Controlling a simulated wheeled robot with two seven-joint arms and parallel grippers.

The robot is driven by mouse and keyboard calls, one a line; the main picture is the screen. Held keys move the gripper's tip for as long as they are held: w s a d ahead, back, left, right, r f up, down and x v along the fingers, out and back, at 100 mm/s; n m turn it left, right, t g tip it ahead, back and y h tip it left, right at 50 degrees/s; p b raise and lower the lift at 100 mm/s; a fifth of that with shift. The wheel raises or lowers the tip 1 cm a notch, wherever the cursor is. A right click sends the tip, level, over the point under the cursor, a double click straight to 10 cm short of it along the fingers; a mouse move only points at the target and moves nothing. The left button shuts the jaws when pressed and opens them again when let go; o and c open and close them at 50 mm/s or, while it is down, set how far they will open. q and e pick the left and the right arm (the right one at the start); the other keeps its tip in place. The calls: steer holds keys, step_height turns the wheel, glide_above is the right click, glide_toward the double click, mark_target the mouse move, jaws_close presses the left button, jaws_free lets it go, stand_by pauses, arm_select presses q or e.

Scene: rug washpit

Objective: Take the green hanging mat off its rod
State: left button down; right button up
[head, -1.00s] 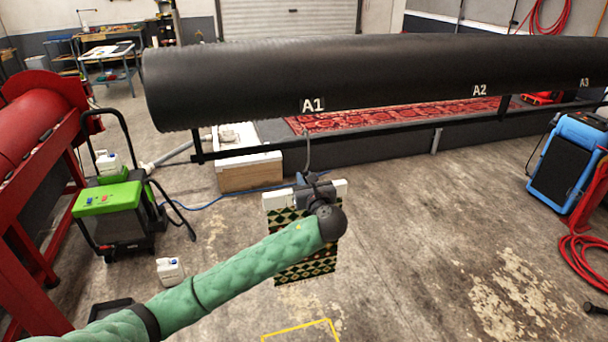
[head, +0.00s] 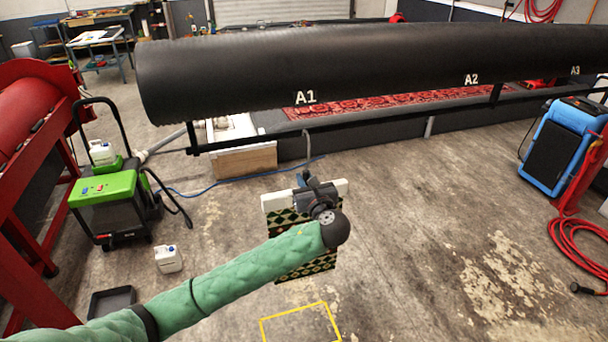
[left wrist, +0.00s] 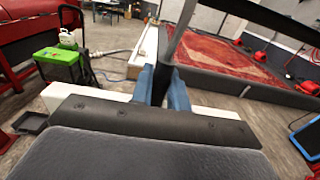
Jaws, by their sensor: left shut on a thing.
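The green mat (head: 313,262) has a dark green and cream diamond pattern. It hangs below a white hanger bar (head: 277,201), partly hidden behind my left arm. A grey hook (head: 306,147) rises from the bar to the black rod (head: 345,125) under the big roller. I cannot tell whether the hook's top still bears on the rod. My left gripper (head: 312,186) is shut on the hanger's middle, just above the bar. The left wrist view shows its fingers (left wrist: 165,88) on either side of a dark post, below the grey hook (left wrist: 181,32). My right gripper is out of view.
The black roller (head: 380,65), marked A1 to A3, spans above the rod. A yellow square outline (head: 292,312) lies on the floor in front. A green machine (head: 105,195) and a white jug (head: 168,259) stand left, a blue unit (head: 552,148) right. The middle floor is clear.

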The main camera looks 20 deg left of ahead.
arm_select(q)
steer(key=shift+p+v, duration=1.05)
steer(key=shift+v, duration=1.45)
